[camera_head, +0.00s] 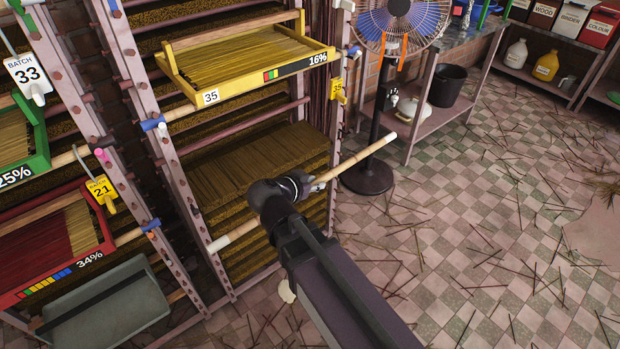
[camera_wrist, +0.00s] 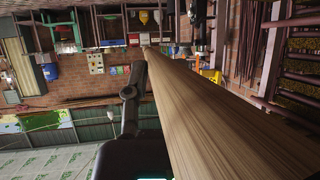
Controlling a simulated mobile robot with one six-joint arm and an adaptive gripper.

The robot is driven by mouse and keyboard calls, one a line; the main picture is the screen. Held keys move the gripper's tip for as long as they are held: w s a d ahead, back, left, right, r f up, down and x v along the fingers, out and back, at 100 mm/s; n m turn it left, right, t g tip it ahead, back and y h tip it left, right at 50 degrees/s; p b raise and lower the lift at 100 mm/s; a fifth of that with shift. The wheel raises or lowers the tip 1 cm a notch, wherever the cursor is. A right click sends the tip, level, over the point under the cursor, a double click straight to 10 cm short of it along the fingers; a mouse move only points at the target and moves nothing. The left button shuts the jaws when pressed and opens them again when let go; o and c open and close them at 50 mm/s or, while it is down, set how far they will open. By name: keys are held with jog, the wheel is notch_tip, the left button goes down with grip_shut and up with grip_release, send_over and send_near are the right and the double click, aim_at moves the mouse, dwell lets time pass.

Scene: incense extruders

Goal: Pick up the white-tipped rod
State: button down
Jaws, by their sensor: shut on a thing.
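The white-tipped rod (camera_head: 347,164) is a long pale wooden rod with whitish ends. It runs slantwise in the head view, from in front of the rack's lower trays up to the right near the fan's stand. My gripper (camera_head: 308,184) is shut on it around its middle, and the rod sticks out on both sides. In the wrist view the rod (camera_wrist: 215,115) fills the lower right as a thick wooden bar, with a dark finger of my gripper beside it. The exact finger contact is partly hidden.
The rack (camera_head: 175,185) at left holds a yellow tray (camera_head: 328,57), a red tray (camera_head: 20,290) and a green tray (camera_head: 40,150). A standing fan (camera_head: 368,176) is close to the rod's right end. Open tiled floor (camera_head: 480,220) with scattered sticks lies at right.

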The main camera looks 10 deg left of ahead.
aim_at(314, 183)
jog(key=shift+r, duration=0.1)
dwell(0.6)
jog(key=shift+r+p, duration=1.45)
jog(key=shift+p, duration=0.05)
notch_tip(314, 183, up, 19)
jog(key=p, duration=1.9)
